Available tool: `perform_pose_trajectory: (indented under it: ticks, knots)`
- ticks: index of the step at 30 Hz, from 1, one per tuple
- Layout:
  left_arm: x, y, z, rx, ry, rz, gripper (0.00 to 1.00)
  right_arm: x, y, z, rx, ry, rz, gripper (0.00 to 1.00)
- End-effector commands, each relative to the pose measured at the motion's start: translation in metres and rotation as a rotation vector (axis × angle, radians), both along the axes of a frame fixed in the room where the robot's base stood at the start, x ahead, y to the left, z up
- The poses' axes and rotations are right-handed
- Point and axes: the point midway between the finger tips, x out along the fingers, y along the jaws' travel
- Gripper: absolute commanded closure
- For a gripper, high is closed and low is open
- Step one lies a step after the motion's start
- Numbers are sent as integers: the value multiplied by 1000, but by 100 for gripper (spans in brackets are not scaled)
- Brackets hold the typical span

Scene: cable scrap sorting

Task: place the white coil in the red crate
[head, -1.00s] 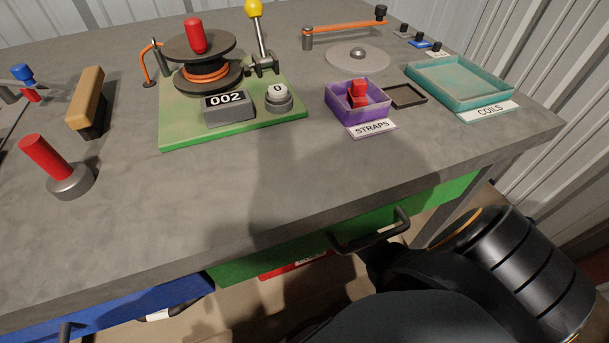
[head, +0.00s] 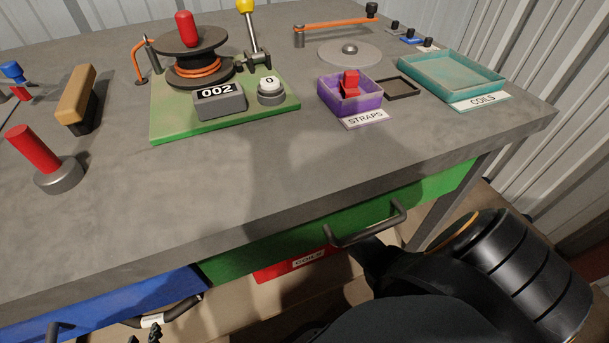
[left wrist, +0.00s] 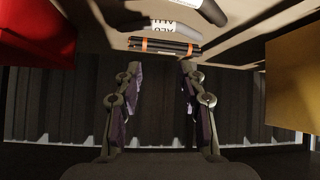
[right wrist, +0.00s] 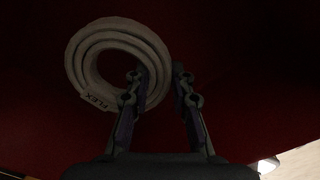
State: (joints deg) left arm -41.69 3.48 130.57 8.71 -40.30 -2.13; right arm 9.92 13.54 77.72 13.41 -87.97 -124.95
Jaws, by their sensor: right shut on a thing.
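The white coil (right wrist: 88,50), with a "FLEX" mark, is in the right wrist view. Its right rim lies between the fingers of my right gripper (right wrist: 158,78), which is shut on it. Dark red surfaces of the crate fill the background there; whether the coil touches the bottom I cannot tell. The red crate (head: 272,272), with a white label, partly shows under the bench in the head view. My right gripper is hidden there behind my arm and the bench. My left gripper (left wrist: 158,80) is open and empty; its tips show at the bottom of the head view (head: 147,334).
The bench (head: 270,190) overhangs the crate, with green and blue drawer fronts and a protruding handle (head: 370,225). A black cable with a white tag (head: 153,320) lies below left. On top stand a spool, a purple straps tray (head: 350,100) and a teal coils tray (head: 450,82).

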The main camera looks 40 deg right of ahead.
Motion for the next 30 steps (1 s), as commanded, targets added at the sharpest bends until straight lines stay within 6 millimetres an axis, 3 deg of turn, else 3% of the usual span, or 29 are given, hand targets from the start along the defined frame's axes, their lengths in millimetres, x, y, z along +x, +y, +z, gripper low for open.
perform_pose_trajectory:
  ticks: [4,5,9,17,21,30]
  knots:
    - [2,0,2,1,-8,1,60,1,0,-2,0,-2,0,100]
    - [2,0,2,1,-8,1,60,0,0,-2,0,-1,0,75]
    - [2,0,2,1,-8,1,60,0,0,-2,0,-1,0,56]
    - [2,0,2,1,-7,1,60,0,0,-2,-1,-1,0,55]
    - [0,0,2,-1,2,-1,60,1,0,8,-1,-2,1,55]
    - [-65,-5,-45,-10,312,-25,60,1,-1,33,-1,-2,-1,55]
